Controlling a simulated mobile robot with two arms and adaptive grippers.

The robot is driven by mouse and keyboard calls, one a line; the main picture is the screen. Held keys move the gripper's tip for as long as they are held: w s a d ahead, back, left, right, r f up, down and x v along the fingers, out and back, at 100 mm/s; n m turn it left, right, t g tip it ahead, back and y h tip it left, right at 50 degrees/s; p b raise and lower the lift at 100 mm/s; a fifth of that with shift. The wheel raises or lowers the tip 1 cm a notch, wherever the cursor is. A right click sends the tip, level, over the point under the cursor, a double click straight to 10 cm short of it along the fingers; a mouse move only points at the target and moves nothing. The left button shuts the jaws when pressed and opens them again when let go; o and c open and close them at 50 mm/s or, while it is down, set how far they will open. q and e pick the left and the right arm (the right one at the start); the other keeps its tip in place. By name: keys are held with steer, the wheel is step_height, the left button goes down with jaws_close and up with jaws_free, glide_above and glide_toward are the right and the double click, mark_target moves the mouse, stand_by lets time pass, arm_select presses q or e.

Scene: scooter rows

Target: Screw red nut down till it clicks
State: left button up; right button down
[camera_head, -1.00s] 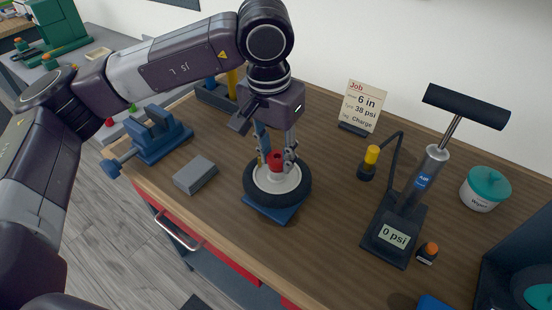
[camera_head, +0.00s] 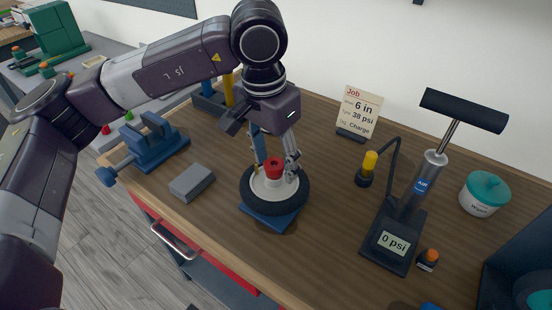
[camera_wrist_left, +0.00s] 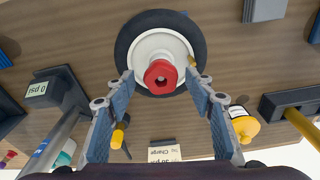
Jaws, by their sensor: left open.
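The red nut (camera_head: 274,164) sits at the hub of a small black-tyred wheel (camera_head: 250,198), which lies flat on a blue stand (camera_head: 272,218). My left gripper (camera_head: 273,168) comes from above with its fingers pointing down around the hub. The fingers of my left gripper (camera_wrist_left: 163,84) are spread on both sides of the nut, with gaps visible. How far the nut is seated cannot be told. My right gripper is not in view.
A blue vise (camera_head: 155,143) and a grey block (camera_head: 192,181) lie left of the wheel. A black pump (camera_head: 396,240) reading 0 psi, a job card (camera_head: 359,110) and a wipes tub (camera_head: 484,194) stand to the right. Bare wood separates wheel and pump.

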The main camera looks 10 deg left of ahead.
mark_target(271, 167)
arm_select(q)
step_height(271, 167, up, 12)
steer(key=s, duration=0.1)
steer(key=shift+a, duration=0.3)
steer(key=shift+s+f, duration=0.1)
steer(key=n+p, duration=0.1)
steer(key=n, duration=0.6)
steer(key=n+y+p, duration=0.1)
steer(key=n, duration=0.6)
steer(key=n+g+y+p, duration=0.1)
steer(key=n, duration=0.6)
steer(key=shift+n, duration=0.4)
